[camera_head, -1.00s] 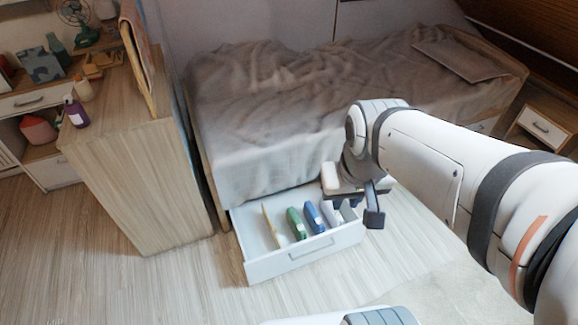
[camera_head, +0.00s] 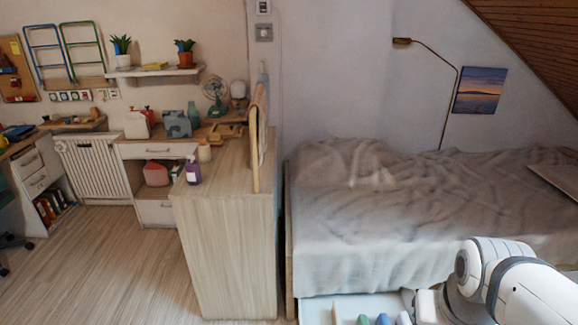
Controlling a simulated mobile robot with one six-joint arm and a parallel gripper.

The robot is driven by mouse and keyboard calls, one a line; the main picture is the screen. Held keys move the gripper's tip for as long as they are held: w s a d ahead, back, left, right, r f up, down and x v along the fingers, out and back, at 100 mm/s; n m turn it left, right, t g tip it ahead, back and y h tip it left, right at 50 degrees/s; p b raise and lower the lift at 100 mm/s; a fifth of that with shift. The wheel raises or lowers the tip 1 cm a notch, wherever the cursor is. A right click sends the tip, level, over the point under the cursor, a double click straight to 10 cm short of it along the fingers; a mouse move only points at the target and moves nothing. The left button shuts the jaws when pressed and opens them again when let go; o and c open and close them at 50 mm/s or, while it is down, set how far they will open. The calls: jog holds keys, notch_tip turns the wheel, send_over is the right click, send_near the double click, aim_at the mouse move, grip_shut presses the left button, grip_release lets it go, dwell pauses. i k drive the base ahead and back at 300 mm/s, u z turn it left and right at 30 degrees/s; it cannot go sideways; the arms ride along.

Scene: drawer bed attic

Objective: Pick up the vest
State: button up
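The open drawer (camera_head: 348,306) under the bed shows only its top part at the bottom edge of the head view. Several slim upright items stand in it, among them a green one (camera_head: 362,320), a blue one (camera_head: 382,320) and a pale blue one (camera_head: 403,318). They may be folded clothes; I cannot tell which, if any, is the vest. My gripper (camera_head: 428,306) is at the bottom edge, at the right of these items. Its fingers are cut off below the frame, so its opening and any contact are hidden.
The bed (camera_head: 400,230) with a rumpled grey blanket stands behind the drawer. A tall wooden cabinet (camera_head: 228,250) stands to its left, with a purple bottle (camera_head: 193,171) on top. The floor (camera_head: 100,275) at the left is clear.

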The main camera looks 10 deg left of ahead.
aim_at(135, 126)
jog(key=u, duration=1.6)
